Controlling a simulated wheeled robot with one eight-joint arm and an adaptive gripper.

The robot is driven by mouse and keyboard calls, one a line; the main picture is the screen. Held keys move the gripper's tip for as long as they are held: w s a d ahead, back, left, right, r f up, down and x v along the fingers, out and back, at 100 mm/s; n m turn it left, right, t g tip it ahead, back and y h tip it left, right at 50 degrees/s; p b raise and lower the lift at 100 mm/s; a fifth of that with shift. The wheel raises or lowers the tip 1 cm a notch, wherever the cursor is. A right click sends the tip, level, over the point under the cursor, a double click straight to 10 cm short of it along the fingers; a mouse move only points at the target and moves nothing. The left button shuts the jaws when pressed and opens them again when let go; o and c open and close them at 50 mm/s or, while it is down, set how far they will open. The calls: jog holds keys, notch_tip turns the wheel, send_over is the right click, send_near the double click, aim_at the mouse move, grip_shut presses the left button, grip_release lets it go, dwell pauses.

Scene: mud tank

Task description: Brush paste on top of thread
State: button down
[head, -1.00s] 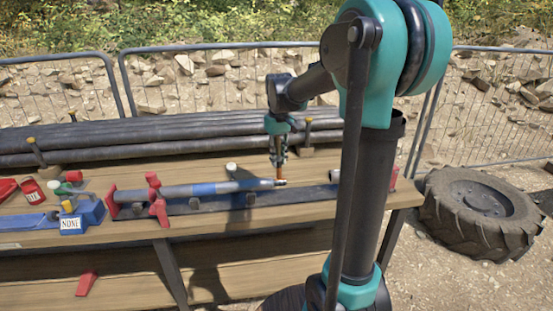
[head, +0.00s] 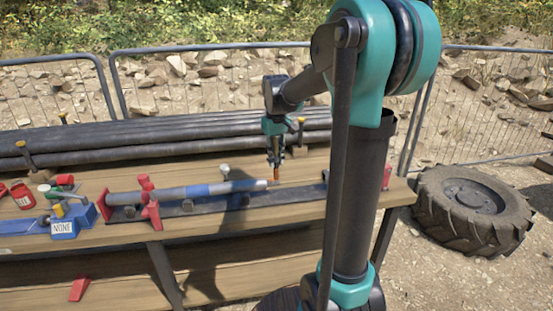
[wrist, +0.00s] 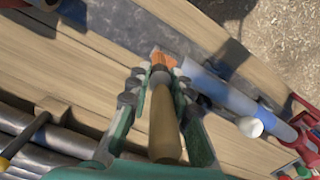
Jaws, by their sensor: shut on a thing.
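My gripper (head: 275,156) points down over the bench and is shut on a brush. The brush's tan handle (wrist: 166,118) lies between the fingers in the wrist view, with its orange end (wrist: 158,60) pointing away. A grey pipe with a blue band (head: 206,189) lies across the bench in a stand with red clamps (head: 149,205). The pipe's right end (head: 261,184) is just left of the brush tip. In the wrist view the pipe (wrist: 222,92) also ends beside the brush, with a small gap apparent. Thread detail and any paste on it are too small to tell.
A red tin with a pale label (head: 22,197) and a blue block reading "NONE" (head: 66,228) stand at the bench's left. A white-headed post (head: 225,170) rises by the pipe. Dark pipes (head: 160,135) fill the back. A tyre (head: 474,208) lies right.

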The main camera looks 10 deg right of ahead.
jog(key=shift+r, duration=3)
jog(key=shift+r, duration=1.45)
